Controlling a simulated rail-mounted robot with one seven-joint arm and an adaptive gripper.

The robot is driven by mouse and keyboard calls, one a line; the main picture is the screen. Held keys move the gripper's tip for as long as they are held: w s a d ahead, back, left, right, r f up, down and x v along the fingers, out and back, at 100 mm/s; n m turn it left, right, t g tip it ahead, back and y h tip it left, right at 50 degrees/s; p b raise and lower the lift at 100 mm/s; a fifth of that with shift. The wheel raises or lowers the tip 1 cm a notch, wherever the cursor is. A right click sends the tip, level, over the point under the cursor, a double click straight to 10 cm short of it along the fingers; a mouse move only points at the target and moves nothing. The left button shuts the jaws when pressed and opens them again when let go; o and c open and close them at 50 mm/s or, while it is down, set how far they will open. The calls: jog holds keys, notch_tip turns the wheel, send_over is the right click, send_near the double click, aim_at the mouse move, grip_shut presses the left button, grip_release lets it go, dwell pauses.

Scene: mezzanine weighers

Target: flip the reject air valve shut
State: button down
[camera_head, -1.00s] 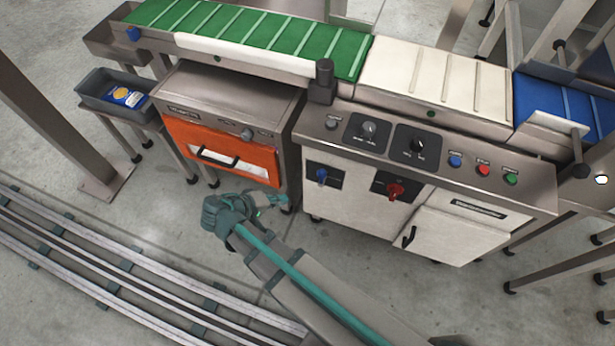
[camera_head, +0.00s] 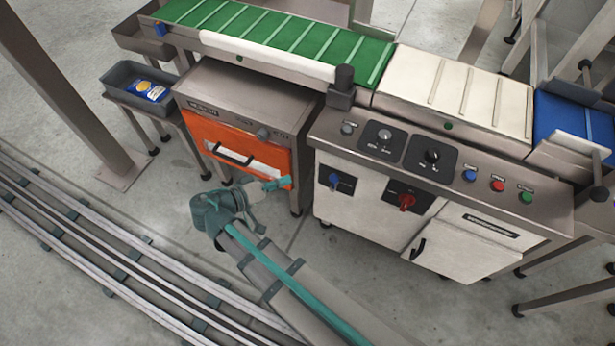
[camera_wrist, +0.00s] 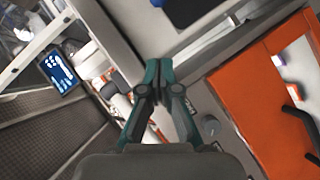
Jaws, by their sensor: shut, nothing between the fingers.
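I cannot tell for certain which part is the reject air valve. A blue handle (camera_head: 335,181) sits on a dark plate on the white cabinet front, pointing about upright. Another small blue part (camera_head: 160,29) sits at the left end of the green conveyor, too small to make out. My gripper (camera_head: 284,182) appears in front of the lower right of the orange cabinet door (camera_head: 200,128), left of the blue handle. In the wrist view my gripper (camera_wrist: 159,68) has its fingers together, with nothing between them. No valve handle can be made out clearly there.
A red handle (camera_head: 406,202) is right of the blue one. Knobs and push buttons line the sloped panel (camera_head: 550,196) above. A grey bin (camera_head: 112,85) with a blue packet stands at left. Floor rails (camera_head: 100,235) run along the front. The wrist view shows a lit screen (camera_wrist: 60,72).

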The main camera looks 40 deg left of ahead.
aim_at(334, 181)
jog(key=s+d+f+x, duration=0.1)
jog(key=d+x, duration=0.1)
jog(key=x, duration=1)
jog(key=shift+w+d+f, duration=0.2)
jog(key=shift+d+f, duration=0.05)
jog(key=shift+s, duration=0.1)
jog(key=shift+d+m+b, duration=0.3)
jog(key=shift+b, duration=0.25)
